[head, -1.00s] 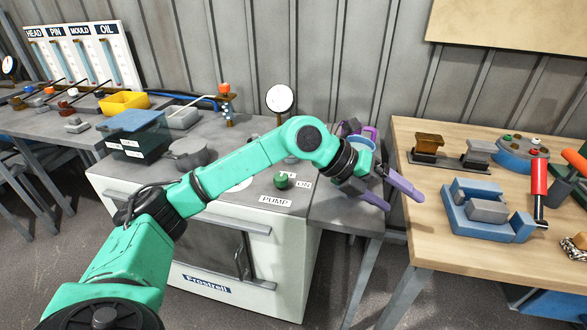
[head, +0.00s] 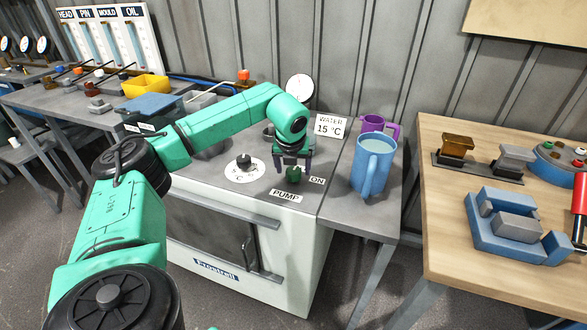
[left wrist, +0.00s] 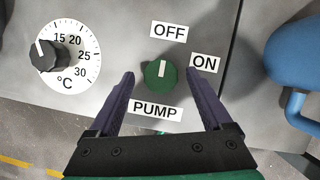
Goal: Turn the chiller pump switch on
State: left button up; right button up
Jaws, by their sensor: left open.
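The green pump knob (head: 292,173) sits on the grey top of the white Frostrell chiller (head: 215,268). In the left wrist view the knob (left wrist: 161,73) has a white mark that points up towards the OFF label (left wrist: 169,33). The ON label (left wrist: 206,63) is to its right and the PUMP label (left wrist: 155,110) below it. My left gripper (head: 293,166) is open above the knob. In the left wrist view its two purple fingers (left wrist: 161,75) stand either side of the knob, with gaps on both sides. My right gripper is not in view.
A black temperature knob on a white dial (head: 244,168) is left of the pump knob. A WATER 15 °C sign (head: 330,126) stands behind.

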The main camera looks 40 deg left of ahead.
pick_arm(q)
jog(key=shift+w+a+f, duration=0.1)
jog(key=shift+f, duration=0.25)
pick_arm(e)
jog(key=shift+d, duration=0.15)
pick_arm(q)
grip_shut()
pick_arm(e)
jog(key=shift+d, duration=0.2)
pick_arm(q)
jog(key=shift+m, duration=0.3)
jog(key=shift+m+t+h, duration=0.3)
jog(key=shift+m+h, duration=0.3)
jog(key=shift+m, duration=0.6)
jog(key=m+h, duration=0.1)
jog(key=m, duration=0.1)
jog(key=shift+a+m, duration=0.1)
jog(key=shift+m, duration=0.3)
jog(key=m+h, duration=0.1)
jog(key=m, duration=0.2)
jog(key=shift+a+r+p, duration=0.1)
jog(key=shift+p, duration=0.2)
jog(key=shift+m+h+p, duration=0.45)
jog(key=shift+m+h, duration=0.25)
jog(key=shift+m, duration=0.9)
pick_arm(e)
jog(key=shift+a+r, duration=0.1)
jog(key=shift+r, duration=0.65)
